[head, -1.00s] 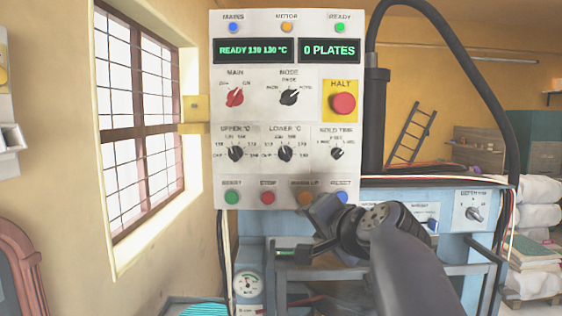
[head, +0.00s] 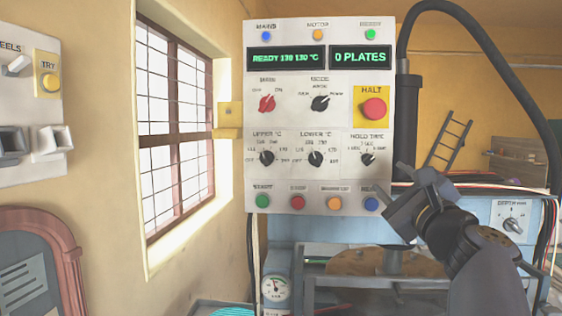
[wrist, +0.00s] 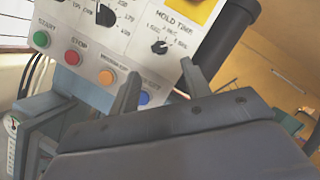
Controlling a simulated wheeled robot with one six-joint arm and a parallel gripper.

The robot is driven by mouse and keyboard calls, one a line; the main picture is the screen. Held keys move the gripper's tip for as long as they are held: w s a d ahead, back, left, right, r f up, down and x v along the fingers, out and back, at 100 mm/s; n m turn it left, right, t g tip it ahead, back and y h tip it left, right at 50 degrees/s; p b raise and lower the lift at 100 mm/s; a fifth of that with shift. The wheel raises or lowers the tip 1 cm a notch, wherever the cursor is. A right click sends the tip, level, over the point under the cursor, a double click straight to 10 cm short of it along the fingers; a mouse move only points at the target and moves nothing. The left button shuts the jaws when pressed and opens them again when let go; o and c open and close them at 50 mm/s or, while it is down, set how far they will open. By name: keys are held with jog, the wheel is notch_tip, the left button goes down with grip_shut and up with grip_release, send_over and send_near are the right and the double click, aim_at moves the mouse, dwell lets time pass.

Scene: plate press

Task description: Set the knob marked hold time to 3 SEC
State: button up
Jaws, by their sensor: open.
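The hold time knob (head: 368,159) is a small dark knob at the lower right of the white control panel (head: 258,200), below the yellow HALT plate. Its labels for several second settings sit around its top; its exact pointer direction is too small to tell. It also shows in the wrist view (wrist: 160,47), just beyond the fingertips. My gripper (head: 389,180) is open and empty at the panel's lower right, below and right of the knob. In the wrist view, my gripper (wrist: 161,68) has its two fingers apart, with no contact on the knob visible.
The blue button (head: 371,204) and orange button (head: 334,203) lie below the knob, close to my fingers. The red HALT button (head: 374,109) is above it. A dark vertical cylinder (head: 407,125) stands right of the panel.

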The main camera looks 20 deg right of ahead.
aim_at(372, 161)
jog(key=p+x, duration=0.2)
jog(key=x, duration=0.7)
jog(key=shift+w+p, duration=0.2)
jog(key=shift+p, duration=0.1)
jog(key=shift+c, duration=0.2)
jog(key=c, duration=0.9)
jog(key=shift+c, duration=0.2)
jog(key=shift+n, duration=0.3)
jog(key=n, duration=0.2)
jog(key=n+g+y, duration=0.1)
jog(key=n, duration=0.1)
jog(key=shift+s+d+r+y, duration=0.1)
jog(key=shift+d+y, duration=0.05)
jog(key=shift+y, duration=0.15)
jog(key=shift+n+g+y, duration=0.4)
jog(key=shift+n+g, duration=0.6)
jog(key=shift+n, duration=1.5)
